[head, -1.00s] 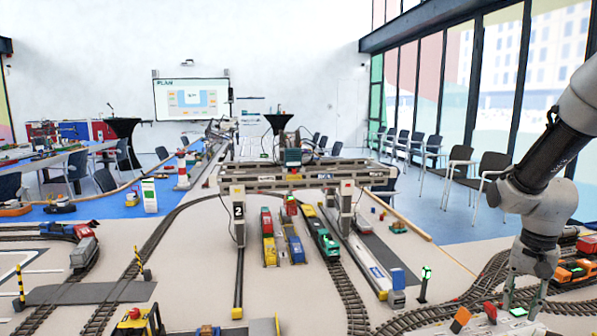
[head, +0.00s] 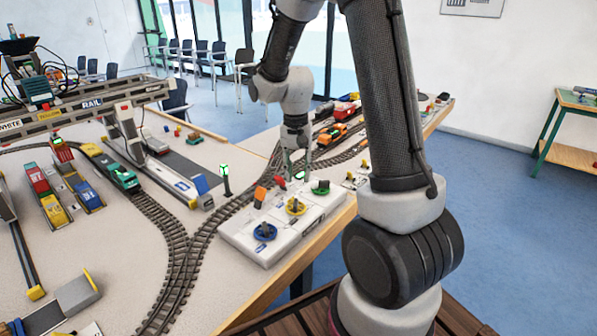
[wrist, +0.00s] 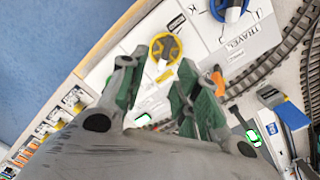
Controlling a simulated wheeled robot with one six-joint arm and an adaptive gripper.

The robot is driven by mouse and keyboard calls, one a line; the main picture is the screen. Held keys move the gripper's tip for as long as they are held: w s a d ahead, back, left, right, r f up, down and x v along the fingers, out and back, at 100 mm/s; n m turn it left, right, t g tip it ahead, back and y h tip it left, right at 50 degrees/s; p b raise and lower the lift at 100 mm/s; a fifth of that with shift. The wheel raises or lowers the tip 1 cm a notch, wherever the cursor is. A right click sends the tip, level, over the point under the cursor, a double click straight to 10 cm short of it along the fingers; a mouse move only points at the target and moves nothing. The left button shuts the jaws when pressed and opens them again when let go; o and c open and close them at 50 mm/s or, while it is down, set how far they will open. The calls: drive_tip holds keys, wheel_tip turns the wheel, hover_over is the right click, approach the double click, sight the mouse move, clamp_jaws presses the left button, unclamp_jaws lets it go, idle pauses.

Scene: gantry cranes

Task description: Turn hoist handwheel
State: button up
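A white control panel (head: 265,232) at the table edge carries a blue handwheel (head: 265,231), a yellow handwheel (head: 296,206) and a green handwheel (head: 320,187) in a row. I cannot read which one is labelled hoist. In the wrist view the blue handwheel (wrist: 231,9) is beside the printed word TRAVEL, and the yellow handwheel (wrist: 165,47) lies just beyond my fingertips. My gripper (head: 293,168) points down over the panel's far part, near the green handwheel. The green handwheel is not clear there.
An orange lever (head: 260,193) and a red lever (head: 280,183) stand on the panel. A signal post (head: 226,180) with a green light stands left of it. Rail tracks (head: 178,250) run alongside. The gantry crane (head: 75,112) stands at the left.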

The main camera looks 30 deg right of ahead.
sight(321, 181)
drive_tip(key=w+d+f+n+h, duration=0.1)
drive_tip(key=w+d+n+h, duration=0.2)
drive_tip(key=n, duration=0.8)
drive_tip(key=w+d+f+n+h, duration=0.1)
drive_tip(key=w+d+f+n, duration=0.15)
drive_tip(key=d+n, duration=0.55)
wheel_tip(321, 181, down, 6)
drive_tip(key=shift+r+n+g, duration=0.1)
drive_tip(key=shift+n+g, duration=0.3)
drive_tip(key=shift+n, duration=0.6)
drive_tip(key=shift+c, duration=0.2)
clamp_jaws()
